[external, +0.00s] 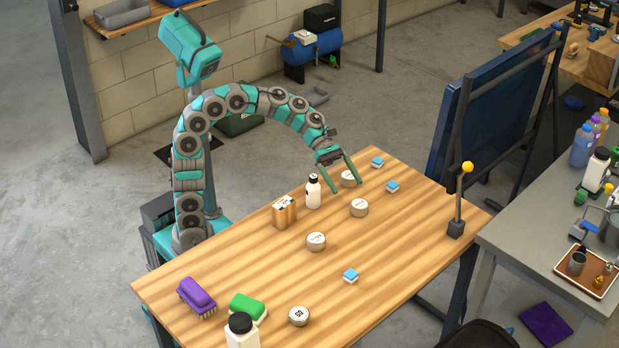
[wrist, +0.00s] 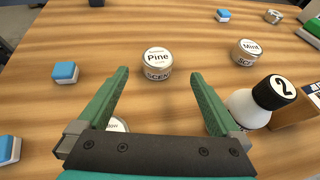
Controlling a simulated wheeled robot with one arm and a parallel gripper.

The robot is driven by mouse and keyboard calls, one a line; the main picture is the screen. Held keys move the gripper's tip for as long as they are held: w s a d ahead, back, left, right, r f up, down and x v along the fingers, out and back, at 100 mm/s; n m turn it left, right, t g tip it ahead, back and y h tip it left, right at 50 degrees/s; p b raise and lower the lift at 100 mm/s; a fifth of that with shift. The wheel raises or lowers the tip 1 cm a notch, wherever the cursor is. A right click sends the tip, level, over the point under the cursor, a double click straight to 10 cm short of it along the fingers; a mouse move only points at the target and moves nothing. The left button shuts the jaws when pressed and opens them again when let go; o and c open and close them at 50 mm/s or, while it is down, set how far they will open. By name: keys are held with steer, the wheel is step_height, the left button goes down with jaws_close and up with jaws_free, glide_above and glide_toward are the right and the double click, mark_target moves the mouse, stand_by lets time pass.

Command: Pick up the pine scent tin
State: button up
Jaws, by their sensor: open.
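The pine scent tin (wrist: 156,62), a round silver tin with a white lid reading "Pine", sits upright on the wooden table. In the external view it appears to be the tin (external: 359,207) just in front of my gripper. My gripper (external: 346,185) is open and empty above the table. In the wrist view its green fingers (wrist: 159,75) spread to either side, with the pine tin ahead of them, not between them. Another tin (wrist: 118,125) is partly hidden behind the left finger; only part of its lid lettering shows.
The mint tin (wrist: 248,52) stands right of the pine tin. A white bottle with a black cap marked 2 (wrist: 247,108) is close to the right finger. Blue-and-white blocks (wrist: 65,72) lie left. A wooden box (external: 284,212) stands beside the bottle. Table between pine and mint tins is clear.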

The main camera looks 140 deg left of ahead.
mark_target(356, 200)
steer(key=x, duration=0.6)
steer(key=shift+w+a+f, duration=0.1)
steer(key=shift+w+f, duration=0.1)
steer(key=shift+f, duration=0.25)
steer(key=shift+w+f, duration=0.15)
steer(key=shift+w, duration=0.4)
steer(key=shift+c, duration=0.4)
